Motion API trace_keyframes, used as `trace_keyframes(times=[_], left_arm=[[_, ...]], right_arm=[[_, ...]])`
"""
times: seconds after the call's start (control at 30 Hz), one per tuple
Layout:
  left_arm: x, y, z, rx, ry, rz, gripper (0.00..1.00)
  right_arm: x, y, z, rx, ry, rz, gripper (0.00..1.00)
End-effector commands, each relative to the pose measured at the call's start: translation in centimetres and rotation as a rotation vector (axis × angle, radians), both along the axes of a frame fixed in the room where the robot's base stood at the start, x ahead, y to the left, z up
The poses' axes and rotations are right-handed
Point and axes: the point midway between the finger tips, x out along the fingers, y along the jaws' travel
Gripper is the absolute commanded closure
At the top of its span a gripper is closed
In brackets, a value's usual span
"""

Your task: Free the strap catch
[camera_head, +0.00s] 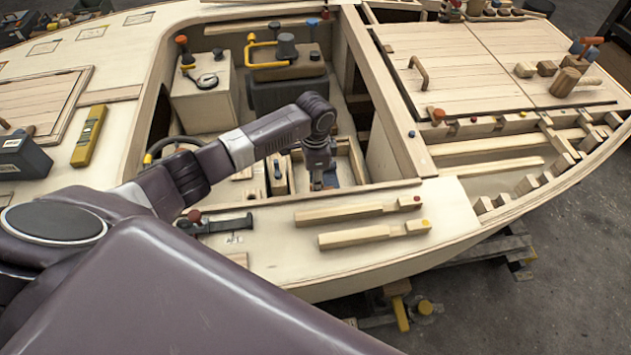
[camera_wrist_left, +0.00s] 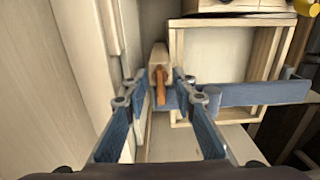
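My left gripper (camera_head: 318,183) points down into the boat's open well in the head view. In the left wrist view the two blue-padded fingers of this gripper (camera_wrist_left: 157,98) are spread apart, with free space between them. A wooden block (camera_wrist_left: 159,60) with an orange peg (camera_wrist_left: 160,88), which looks like the strap catch, lies in line with the gap between the fingertips. A blue strap (camera_wrist_left: 262,93) runs from behind the right finger to the right. I cannot tell whether a finger touches the catch. The catch is hidden in the head view. My right gripper is not in view.
A pale wooden frame (camera_wrist_left: 177,72) stands beside the catch, and a plywood wall (camera_wrist_left: 45,80) rises close on the left. The well's front deck holds two wooden bars (camera_head: 340,213) and a dark clamp-like tool (camera_head: 225,224).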

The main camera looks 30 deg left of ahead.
Motion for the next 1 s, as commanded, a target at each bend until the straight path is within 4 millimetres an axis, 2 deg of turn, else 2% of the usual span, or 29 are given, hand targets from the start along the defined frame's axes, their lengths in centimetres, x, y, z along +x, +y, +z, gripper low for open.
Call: trace_keyframes(times=[0.07, 0.3, 0.67, 1.0], left_arm=[[0.0, 0.0, 0.0, 0.000, 0.000, 0.000, 0.76], [0.0, 0.0, 0.0, 0.000, 0.000, 0.000, 1.00], [0.0, 0.0, 0.2, -0.001, 0.001, 0.018, 1.00], [-0.1, -0.2, 0.6, -0.003, 0.004, 0.202, 1.00]], right_arm=[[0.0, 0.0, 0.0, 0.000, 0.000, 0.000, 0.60], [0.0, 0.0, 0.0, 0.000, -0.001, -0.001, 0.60], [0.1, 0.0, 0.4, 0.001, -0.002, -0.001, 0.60], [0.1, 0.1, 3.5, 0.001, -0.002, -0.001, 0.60]])
